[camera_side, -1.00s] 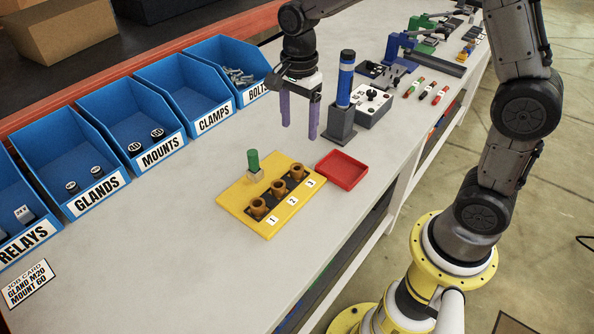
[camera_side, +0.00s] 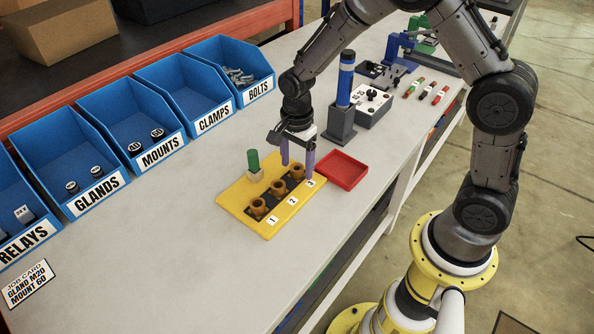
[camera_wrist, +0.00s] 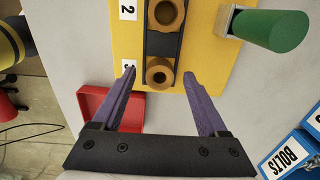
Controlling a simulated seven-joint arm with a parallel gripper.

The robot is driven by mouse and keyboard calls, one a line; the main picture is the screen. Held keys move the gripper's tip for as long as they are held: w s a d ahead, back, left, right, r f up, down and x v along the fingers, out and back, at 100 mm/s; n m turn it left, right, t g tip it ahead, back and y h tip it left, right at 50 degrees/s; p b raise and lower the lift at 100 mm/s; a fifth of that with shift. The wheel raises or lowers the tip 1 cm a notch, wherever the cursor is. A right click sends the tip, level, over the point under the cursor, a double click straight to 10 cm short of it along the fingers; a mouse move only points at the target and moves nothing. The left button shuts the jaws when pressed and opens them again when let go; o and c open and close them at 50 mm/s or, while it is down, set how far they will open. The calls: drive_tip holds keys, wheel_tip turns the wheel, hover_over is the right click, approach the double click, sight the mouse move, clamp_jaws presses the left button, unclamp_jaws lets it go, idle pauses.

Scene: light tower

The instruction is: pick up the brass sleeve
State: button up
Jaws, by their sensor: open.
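Brass sleeves stand in a row in a dark strip on the yellow plate (camera_side: 232,198), by labels 1, 2 and 3. The sleeve at 1 (camera_side: 258,207) and the sleeve at 2 (camera_side: 278,188) show clearly in the side view. The sleeve at 3 (camera_side: 297,172) is partly behind my fingers there; in the wrist view that sleeve (camera_wrist: 160,74) lies just ahead of and between my fingertips. My gripper (camera_side: 297,172) is open and empty, its purple fingers pointing down on either side of the sleeve at 3. It also shows in the wrist view (camera_wrist: 159,82). Finger contact cannot be told.
A green peg (camera_side: 253,160) stands upright on the plate beside the sleeves. A red tray (camera_side: 344,170) lies right of the plate. A dark block with a blue cylinder (camera_side: 345,80) stands behind.

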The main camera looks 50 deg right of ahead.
drive_tip(key=shift+f, duration=0.15)
clamp_jaws()
idle(0.5)
